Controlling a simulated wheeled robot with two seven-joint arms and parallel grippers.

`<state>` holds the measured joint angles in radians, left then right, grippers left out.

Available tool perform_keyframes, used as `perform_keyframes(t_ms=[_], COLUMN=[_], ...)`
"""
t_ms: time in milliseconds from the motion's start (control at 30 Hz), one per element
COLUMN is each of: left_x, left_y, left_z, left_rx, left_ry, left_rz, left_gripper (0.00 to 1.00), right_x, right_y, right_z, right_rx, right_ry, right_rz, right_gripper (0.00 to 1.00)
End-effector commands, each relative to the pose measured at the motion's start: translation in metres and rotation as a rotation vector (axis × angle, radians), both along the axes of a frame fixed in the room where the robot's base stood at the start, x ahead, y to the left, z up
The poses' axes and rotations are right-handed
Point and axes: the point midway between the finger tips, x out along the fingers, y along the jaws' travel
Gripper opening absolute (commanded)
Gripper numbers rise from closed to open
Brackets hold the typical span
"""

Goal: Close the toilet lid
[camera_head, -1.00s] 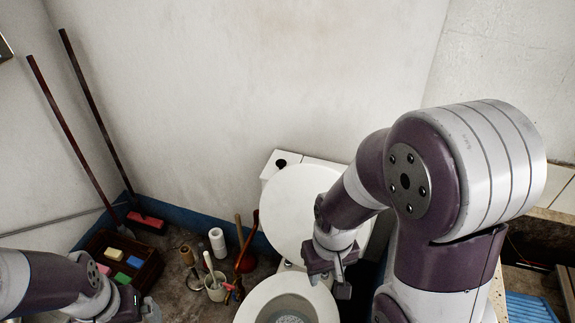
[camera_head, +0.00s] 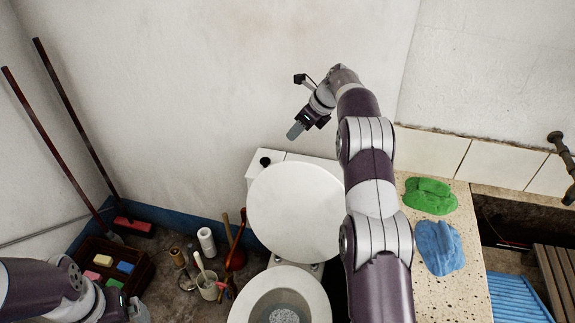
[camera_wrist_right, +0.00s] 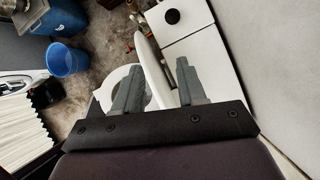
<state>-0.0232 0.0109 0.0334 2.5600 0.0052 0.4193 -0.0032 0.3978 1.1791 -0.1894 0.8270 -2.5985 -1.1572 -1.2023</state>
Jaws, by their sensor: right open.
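The white toilet lid (camera_head: 294,212) stands raised, leaning back towards the cistern (camera_head: 256,178). The bowl with its seat ring (camera_head: 240,303) is uncovered in front of it. In the right wrist view the lid (camera_wrist_right: 152,62) shows nearly edge-on between my fingers, with the bowl (camera_wrist_right: 112,82) partly hidden behind one finger. My right gripper (camera_head: 299,104) is open and empty, raised high near the back wall and above the cistern in the picture. Its two fingers (camera_wrist_right: 158,76) are spread in the wrist view. My left gripper (camera_head: 136,310) is at the bottom left, partly cut off.
A stone counter (camera_head: 430,281) with a green cloth (camera_head: 430,195) and a blue cloth (camera_head: 439,247) lies right of the toilet. A brush holder (camera_head: 208,287), a plunger (camera_head: 236,259) and a crate (camera_head: 141,275) stand left. Blue buckets (camera_wrist_right: 66,60) show in the wrist view.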

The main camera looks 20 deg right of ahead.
Motion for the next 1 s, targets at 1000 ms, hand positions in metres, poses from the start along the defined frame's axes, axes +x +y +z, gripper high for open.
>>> perform_keyframes(t_ms=[1000], left_x=[0.0], left_y=[0.0], left_z=[0.022], left_rx=[0.0], left_ry=[0.0], left_rz=[0.0], left_gripper=[1.0], right_x=[-0.013], right_y=[0.039], right_z=[-0.123], right_rx=[-0.119], right_ry=[0.079], right_rz=[0.31], right_gripper=[0.41])
